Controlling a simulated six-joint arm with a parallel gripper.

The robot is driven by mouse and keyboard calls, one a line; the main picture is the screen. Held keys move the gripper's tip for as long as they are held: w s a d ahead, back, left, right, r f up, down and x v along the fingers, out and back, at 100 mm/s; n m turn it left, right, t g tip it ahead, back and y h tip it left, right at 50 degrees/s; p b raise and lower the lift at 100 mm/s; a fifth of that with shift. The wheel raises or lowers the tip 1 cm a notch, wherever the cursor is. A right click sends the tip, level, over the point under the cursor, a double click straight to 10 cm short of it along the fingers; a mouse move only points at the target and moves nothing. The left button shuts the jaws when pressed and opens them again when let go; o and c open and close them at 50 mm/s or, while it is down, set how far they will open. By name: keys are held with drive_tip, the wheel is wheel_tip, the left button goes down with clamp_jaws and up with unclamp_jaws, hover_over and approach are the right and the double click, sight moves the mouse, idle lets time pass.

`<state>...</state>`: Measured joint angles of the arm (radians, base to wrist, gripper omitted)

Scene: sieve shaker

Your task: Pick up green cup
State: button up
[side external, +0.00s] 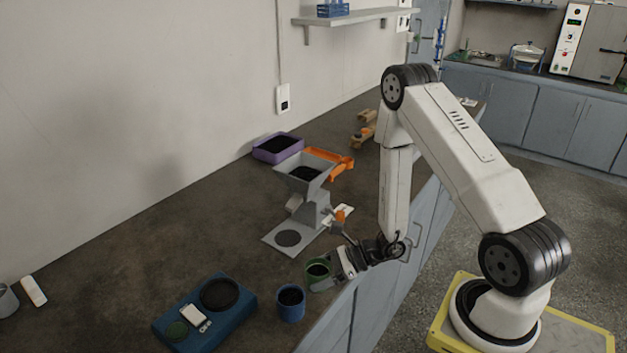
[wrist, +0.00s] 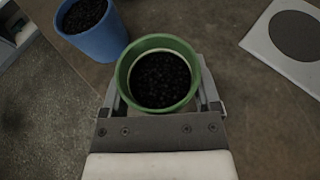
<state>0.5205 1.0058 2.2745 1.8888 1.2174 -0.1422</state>
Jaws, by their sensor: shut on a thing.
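The green cup (wrist: 158,76) holds dark granules and sits between my gripper's fingers in the wrist view. In the side view the green cup (side external: 317,270) is near the front edge of the bench, at the tip of my gripper (side external: 333,276). My gripper (wrist: 160,88) is shut on the cup, with one finger on each side. The cup looks upright. I cannot tell whether its base touches the bench.
A blue cup (side external: 291,303) with dark granules stands close beside the green cup. A blue scale (side external: 236,317) is at the lower left. A grey grinder-like device (side external: 312,205) with a hopper stands behind. A purple tray (side external: 266,155) lies farther back. The bench's left side is mostly clear.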

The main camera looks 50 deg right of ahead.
sight(318, 261)
drive_tip(key=shift+r, duration=0.1)
wheel_tip(318, 261, up, 10)
idle(1.0)
idle(0.6)
drive_tip(key=shift+f, duration=1)
drive_tip(key=shift+f, duration=2)
drive_tip(key=shift+f, duration=2)
